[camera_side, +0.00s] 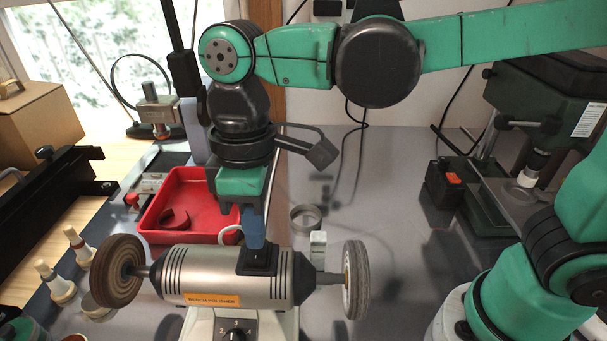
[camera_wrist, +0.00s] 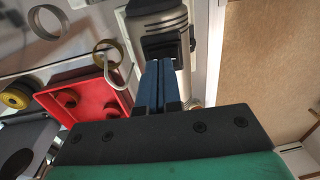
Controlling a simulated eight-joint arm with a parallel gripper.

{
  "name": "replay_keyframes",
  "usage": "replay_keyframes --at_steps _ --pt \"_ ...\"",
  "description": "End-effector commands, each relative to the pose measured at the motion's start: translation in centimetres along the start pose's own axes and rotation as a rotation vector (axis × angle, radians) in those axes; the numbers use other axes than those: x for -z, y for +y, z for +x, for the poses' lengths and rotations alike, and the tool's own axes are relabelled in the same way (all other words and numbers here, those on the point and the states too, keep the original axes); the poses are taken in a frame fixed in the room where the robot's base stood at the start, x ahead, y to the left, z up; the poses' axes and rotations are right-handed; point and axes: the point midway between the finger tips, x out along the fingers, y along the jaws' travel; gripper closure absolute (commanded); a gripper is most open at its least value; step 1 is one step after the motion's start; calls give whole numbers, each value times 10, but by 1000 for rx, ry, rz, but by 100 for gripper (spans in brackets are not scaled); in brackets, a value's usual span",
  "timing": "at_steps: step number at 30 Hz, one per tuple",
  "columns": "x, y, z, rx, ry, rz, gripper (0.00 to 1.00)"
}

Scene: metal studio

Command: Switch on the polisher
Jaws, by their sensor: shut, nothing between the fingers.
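The polisher (camera_side: 200,272) is a silver bench motor with a brown wheel (camera_side: 117,271) at its left end and a pale wheel (camera_side: 356,280) at its right end. A black switch box (camera_side: 258,262) sits on top of its body. A numbered dial (camera_side: 236,331) is on its base. My gripper (camera_side: 256,240) points down with its blue fingers shut and empty, the tips at the switch box. In the wrist view, the fingers (camera_wrist: 160,68) reach to the box, on the polisher body (camera_wrist: 155,18). The tips hide part of the switch; I cannot tell contact or its position.
A red tray (camera_side: 160,227) with a ring in it stands just behind the polisher. A metal ring (camera_side: 305,217) lies on the grey bench. A drill press (camera_side: 540,120) stands at the right. Two pale-handled pieces (camera_side: 58,283) stand at the left.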

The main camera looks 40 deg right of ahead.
Motion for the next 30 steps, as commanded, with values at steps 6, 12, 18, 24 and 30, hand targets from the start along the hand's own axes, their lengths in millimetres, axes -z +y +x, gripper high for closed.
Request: replay_keyframes --at_steps 6,12,18,24,30 --pt "0 2 -33 -1 0 2 100" --pt "0 4 -75 -1 0 1 100" --pt "0 5 -111 -1 0 1 100" --pt "0 6 -130 -1 0 1 100" --pt "0 6 -135 -1 0 1 100"
